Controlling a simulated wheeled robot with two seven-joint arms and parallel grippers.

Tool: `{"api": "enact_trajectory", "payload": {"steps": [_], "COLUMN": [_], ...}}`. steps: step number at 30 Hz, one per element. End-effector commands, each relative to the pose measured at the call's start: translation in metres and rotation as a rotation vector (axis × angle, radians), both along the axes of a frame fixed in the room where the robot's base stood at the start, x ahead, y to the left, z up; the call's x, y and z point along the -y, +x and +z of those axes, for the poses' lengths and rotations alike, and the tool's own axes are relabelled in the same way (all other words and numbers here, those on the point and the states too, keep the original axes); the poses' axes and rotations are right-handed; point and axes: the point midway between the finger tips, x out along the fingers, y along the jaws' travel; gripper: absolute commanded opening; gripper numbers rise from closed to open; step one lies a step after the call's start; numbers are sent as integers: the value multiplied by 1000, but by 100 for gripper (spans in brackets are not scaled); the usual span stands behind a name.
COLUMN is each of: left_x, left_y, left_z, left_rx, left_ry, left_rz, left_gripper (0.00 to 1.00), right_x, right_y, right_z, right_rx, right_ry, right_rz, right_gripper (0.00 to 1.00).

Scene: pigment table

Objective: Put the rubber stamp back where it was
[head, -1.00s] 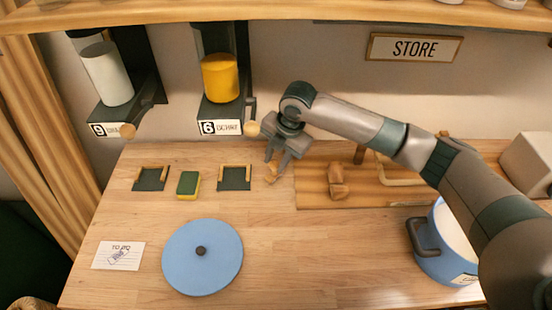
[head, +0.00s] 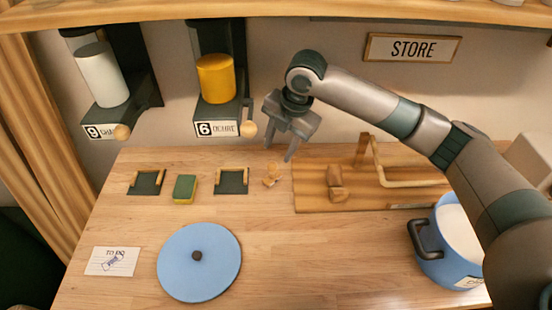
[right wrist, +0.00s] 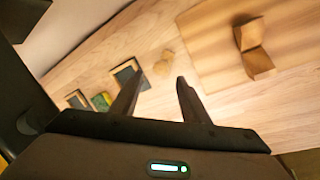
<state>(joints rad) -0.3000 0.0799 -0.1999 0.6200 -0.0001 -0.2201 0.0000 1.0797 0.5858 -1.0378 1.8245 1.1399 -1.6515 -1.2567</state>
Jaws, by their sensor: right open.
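A small wooden rubber stamp (head: 270,175) stands on the table just left of the wooden board. It also shows in the right wrist view (right wrist: 164,62), beyond the fingertips. My right gripper (head: 279,152) is open and empty, raised above and slightly behind the stamp; in the right wrist view its fingers (right wrist: 158,85) are spread apart with nothing between them. Two dark pads with wooden edge strips lie to the left, one nearer the stamp (head: 231,182) and one farther left (head: 146,183). My left gripper does not show.
A green and yellow sponge (head: 185,189) lies between the pads. A blue lid (head: 199,265) and a to-do card (head: 112,261) lie in front. The wooden board (head: 313,195) with a carved wooden piece (head: 335,183) is right, near a blue pot (head: 440,252). Dispensers (head: 218,118) hang behind.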

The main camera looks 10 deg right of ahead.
Motion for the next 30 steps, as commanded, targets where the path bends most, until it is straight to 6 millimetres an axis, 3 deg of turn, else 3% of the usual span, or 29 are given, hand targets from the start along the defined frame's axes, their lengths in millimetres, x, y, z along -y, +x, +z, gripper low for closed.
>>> {"api": "enact_trajectory", "payload": {"steps": [6, 10, 30], "left_x": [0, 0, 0], "left_y": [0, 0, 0], "left_z": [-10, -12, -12], "left_rx": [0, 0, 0], "left_ry": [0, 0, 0], "left_rz": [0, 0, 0], "left_gripper": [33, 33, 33], "right_x": [6, 7, 8], "right_y": [-5, -8, -9], "right_z": [31, 41, 45], "right_rx": [3, 1, -1], "right_ry": [0, -1, -1], "right_rz": [0, 0, 0], "right_gripper": [42, 42, 42]}}
